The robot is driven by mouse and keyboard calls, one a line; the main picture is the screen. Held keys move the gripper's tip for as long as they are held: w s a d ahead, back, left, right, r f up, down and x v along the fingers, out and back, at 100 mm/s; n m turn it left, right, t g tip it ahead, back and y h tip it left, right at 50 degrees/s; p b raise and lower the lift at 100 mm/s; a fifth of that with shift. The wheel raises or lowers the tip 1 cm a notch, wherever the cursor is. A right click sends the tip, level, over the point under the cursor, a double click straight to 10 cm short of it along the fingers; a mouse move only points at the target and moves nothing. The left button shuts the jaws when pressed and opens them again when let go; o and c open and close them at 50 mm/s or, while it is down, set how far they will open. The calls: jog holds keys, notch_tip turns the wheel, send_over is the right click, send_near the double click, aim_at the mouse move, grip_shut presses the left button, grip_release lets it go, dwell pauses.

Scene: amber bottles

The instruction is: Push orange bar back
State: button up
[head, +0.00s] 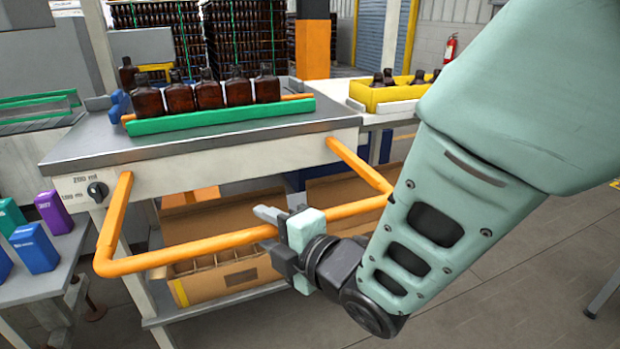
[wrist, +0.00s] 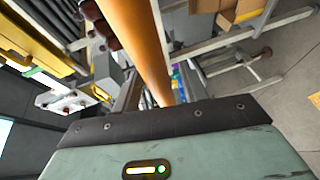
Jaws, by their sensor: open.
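The orange bar (head: 190,250) is a U-shaped tube on the front of the grey worktable (head: 150,148). Its two side arms stick out from the table's front panel, and its crosspiece runs across in front. My gripper (head: 264,229) is open at the middle of the crosspiece, with one finger above the tube and one lower. The bar appears to lie between the fingers; I cannot tell whether they touch it. In the wrist view the orange bar (wrist: 142,42) runs close in front of the palm, whose edge hides its near end. The fingers are not clear there.
Amber bottles (head: 208,95) stand in a row behind a green rail (head: 220,116) on the table. Cardboard boxes (head: 228,278) sit on the shelf below. A side table with blue and purple boxes (head: 34,248) is at left. The floor at right is open.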

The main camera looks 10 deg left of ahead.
grip_shut()
